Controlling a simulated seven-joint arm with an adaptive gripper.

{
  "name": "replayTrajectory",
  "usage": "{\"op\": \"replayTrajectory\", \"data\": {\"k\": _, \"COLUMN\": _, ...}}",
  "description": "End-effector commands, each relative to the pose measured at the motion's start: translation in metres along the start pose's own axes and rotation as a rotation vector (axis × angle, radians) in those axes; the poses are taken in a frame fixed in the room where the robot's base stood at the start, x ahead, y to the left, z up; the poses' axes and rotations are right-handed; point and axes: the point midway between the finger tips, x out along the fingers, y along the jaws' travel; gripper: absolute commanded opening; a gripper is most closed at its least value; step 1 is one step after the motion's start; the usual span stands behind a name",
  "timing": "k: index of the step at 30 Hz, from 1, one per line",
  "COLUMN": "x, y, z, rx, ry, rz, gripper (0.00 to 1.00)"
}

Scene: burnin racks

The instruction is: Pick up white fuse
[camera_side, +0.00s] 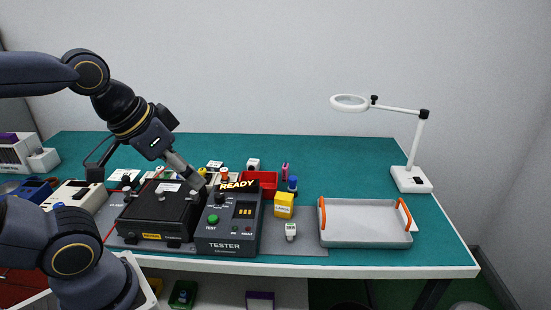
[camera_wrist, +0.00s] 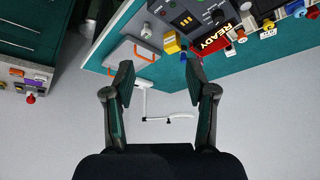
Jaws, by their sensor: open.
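A small white piece with a green mark (camera_side: 291,231) stands on the grey mat in front of a yellow box; it looks like the white fuse, though it is too small to be sure. It also shows in the wrist view (camera_wrist: 146,31), near the tray. My gripper (camera_side: 193,179) is above and behind the black case in the side view, left of the white piece and well apart from it. In the wrist view my gripper (camera_wrist: 160,82) has its two fingers wide apart with nothing between them. Its fingertips are partly hard to make out in the side view.
The tester (camera_side: 230,229) and black case (camera_side: 159,215) stand left of the white piece. The yellow box (camera_side: 284,205) is just behind it. A grey tray (camera_side: 365,238) with orange handles is to its right. A lamp (camera_side: 411,178) stands far right.

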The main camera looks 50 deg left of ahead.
Motion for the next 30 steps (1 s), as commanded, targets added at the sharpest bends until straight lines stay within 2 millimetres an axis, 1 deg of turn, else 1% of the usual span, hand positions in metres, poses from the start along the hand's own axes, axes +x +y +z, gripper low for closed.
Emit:
{"op": "replayTrajectory", "data": {"k": 3, "x": 0.000, "y": 0.000, "z": 0.001, "rx": 0.039, "ry": -0.005, "rz": -0.001, "gripper": 0.56}}
{"op": "replayTrajectory", "data": {"k": 4, "x": -0.003, "y": 0.000, "z": -0.001, "rx": 0.065, "ry": -0.002, "rz": -0.002, "gripper": 0.56}}
{"op": "replayTrajectory", "data": {"k": 5, "x": -0.009, "y": -0.001, "z": -0.009, "rx": 0.101, "ry": 0.013, "rz": -0.005, "gripper": 0.56}}
{"op": "replayTrajectory", "data": {"k": 6, "x": -0.015, "y": 0.000, "z": -0.021, "rx": 0.153, "ry": 0.022, "rz": -0.010, "gripper": 0.56}}
{"op": "replayTrajectory", "data": {"k": 8, "x": -0.019, "y": 0.001, "z": -0.041, "rx": 0.235, "ry": 0.006, "rz": -0.016, "gripper": 0.56}}
{"op": "replayTrajectory", "data": {"k": 9, "x": -0.019, "y": 0.003, "z": -0.054, "rx": 0.285, "ry": -0.010, "rz": -0.018, "gripper": 0.56}}
{"op": "replayTrajectory", "data": {"k": 11, "x": -0.014, "y": 0.005, "z": -0.075, "rx": 0.357, "ry": -0.042, "rz": -0.016, "gripper": 0.56}}
{"op": "replayTrajectory", "data": {"k": 13, "x": -0.004, "y": 0.009, "z": -0.099, "rx": 0.438, "ry": -0.086, "rz": -0.008, "gripper": 0.56}}
{"op": "replayTrajectory", "data": {"k": 14, "x": 0.002, "y": 0.011, "z": -0.109, "rx": 0.472, "ry": -0.105, "rz": -0.003, "gripper": 0.56}}
{"op": "replayTrajectory", "data": {"k": 15, "x": 0.013, "y": 0.014, "z": -0.122, "rx": 0.515, "ry": -0.136, "rz": 0.007, "gripper": 0.56}}
{"op": "replayTrajectory", "data": {"k": 17, "x": 0.033, "y": 0.019, "z": -0.141, "rx": 0.576, "ry": -0.183, "rz": 0.026, "gripper": 0.56}}
{"op": "replayTrajectory", "data": {"k": 18, "x": 0.049, "y": 0.023, "z": -0.151, "rx": 0.613, "ry": -0.216, "rz": 0.042, "gripper": 0.56}}
{"op": "replayTrajectory", "data": {"k": 20, "x": 0.075, "y": 0.028, "z": -0.163, "rx": 0.656, "ry": -0.264, "rz": 0.068, "gripper": 0.56}}
{"op": "replayTrajectory", "data": {"k": 21, "x": 0.092, "y": 0.032, "z": -0.168, "rx": 0.678, "ry": -0.295, "rz": 0.086, "gripper": 0.56}}
{"op": "replayTrajectory", "data": {"k": 24, "x": 0.133, "y": 0.038, "z": -0.173, "rx": 0.701, "ry": -0.362, "rz": 0.125, "gripper": 0.56}}
{"op": "replayTrajectory", "data": {"k": 27, "x": 0.162, "y": 0.043, "z": -0.168, "rx": 0.702, "ry": -0.416, "rz": 0.153, "gripper": 0.56}}
{"op": "replayTrajectory", "data": {"k": 30, "x": 0.180, "y": 0.044, "z": -0.158, "rx": 0.701, "ry": -0.458, "rz": 0.171, "gripper": 0.56}}
